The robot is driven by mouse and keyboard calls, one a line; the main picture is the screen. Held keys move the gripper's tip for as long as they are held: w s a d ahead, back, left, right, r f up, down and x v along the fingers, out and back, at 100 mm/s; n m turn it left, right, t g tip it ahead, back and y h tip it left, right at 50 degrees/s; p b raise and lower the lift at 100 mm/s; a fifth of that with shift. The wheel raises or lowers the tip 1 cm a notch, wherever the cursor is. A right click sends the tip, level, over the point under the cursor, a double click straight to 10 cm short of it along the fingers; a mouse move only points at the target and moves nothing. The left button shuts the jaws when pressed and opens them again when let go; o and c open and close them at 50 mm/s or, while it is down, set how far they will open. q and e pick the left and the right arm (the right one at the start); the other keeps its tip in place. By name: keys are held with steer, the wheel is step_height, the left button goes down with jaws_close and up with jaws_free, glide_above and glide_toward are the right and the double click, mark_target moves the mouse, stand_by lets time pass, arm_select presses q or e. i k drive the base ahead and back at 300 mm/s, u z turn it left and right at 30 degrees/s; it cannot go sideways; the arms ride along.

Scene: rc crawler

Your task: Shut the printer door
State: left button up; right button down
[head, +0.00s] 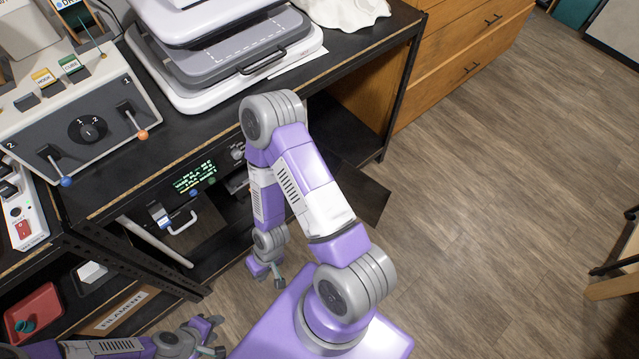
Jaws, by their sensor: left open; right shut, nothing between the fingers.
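The printer (195,178) sits under the black worktop, with green text on its front display. A dark flat panel (366,196) juts out from the shelf front, right of my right arm; it looks like the printer door standing open, though the arm hides its left part and its hinge. My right gripper (268,275) is shut and empty, pointing down in front of the printer, left of that panel and apart from it. My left gripper (216,336) is open and empty at the bottom left, low in front of the shelf.
A grey control box (85,120) with levers and a grey-white press-like machine (225,60) stand on the worktop. A white handle (181,221) shows below the display. A red tray (35,312) and a filament box (122,312) are low left.

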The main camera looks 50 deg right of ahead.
mark_target(367, 198)
steer(key=u, duration=2.25)
steer(key=k, duration=2.8)
steer(key=z, duration=1.7)
steer(key=i, duration=0.55)
steer(key=u, duration=0.35)
steer(key=k, duration=0.3)
steer(key=u, duration=0.45)
